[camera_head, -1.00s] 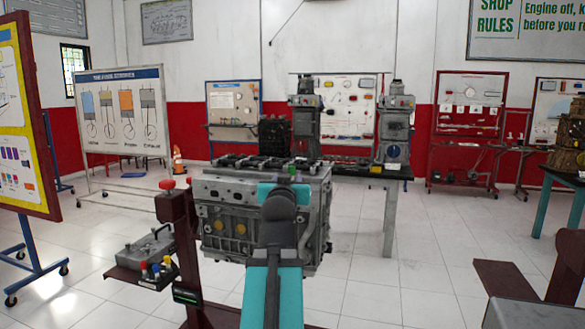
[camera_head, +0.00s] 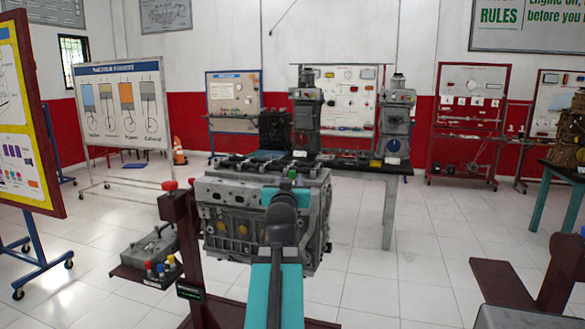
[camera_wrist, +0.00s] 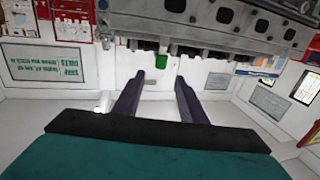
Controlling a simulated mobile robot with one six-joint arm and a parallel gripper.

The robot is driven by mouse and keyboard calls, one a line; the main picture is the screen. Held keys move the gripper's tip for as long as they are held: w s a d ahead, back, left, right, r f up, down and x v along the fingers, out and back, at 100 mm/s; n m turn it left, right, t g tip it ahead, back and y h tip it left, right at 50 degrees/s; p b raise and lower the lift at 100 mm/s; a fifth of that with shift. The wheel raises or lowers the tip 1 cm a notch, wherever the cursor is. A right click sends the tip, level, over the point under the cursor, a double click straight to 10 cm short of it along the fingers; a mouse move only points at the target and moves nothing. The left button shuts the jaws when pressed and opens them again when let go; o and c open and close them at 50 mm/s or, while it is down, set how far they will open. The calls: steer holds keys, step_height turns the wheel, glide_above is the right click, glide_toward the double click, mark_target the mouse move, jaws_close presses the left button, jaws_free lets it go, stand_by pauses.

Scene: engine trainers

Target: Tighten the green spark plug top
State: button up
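The green spark plug top (camera_head: 292,173) stands up at the top of the grey engine block (camera_head: 225,222), near its right end. In the wrist view, which is upside down, the green top (camera_wrist: 163,62) shows just beyond my gripper (camera_wrist: 160,78). Its two dark fingers are spread apart and empty. The green top lies between the fingertips' lines in the picture, and I see no contact.
A cylinder display board (camera_head: 125,103) stands at left. A dark red frame (camera_head: 505,285) stands at right. White floor is open between.

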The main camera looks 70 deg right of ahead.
mark_target(292, 173)
steer(key=shift+p+x, duration=0.85)
steer(key=shift+p, duration=2.2)
steer(key=d+p, duration=0.1)
steer(key=p, duration=0.1)
steer(key=d+p, duration=0.1)
steer(key=p, duration=0.2)
steer(key=shift+w+r, duration=0.1)
steer(key=shift+r, duration=0.15)
steer(key=p, duration=0.4)
steer(key=shift+w+d+f, duration=0.1)
steer(key=shift+w+d, duration=0.2)
steer(key=shift+d, duration=0.05)
steer(key=shift+w+d+f, duration=0.1)
steer(key=shift+d+f, duration=0.05)
steer(key=shift+d, duration=0.15)
steer(key=shift+p+x, duration=0.4)
steer(key=shift+x, duration=2.05)
jaws_close()
steer(key=shift+f, duration=0.1)
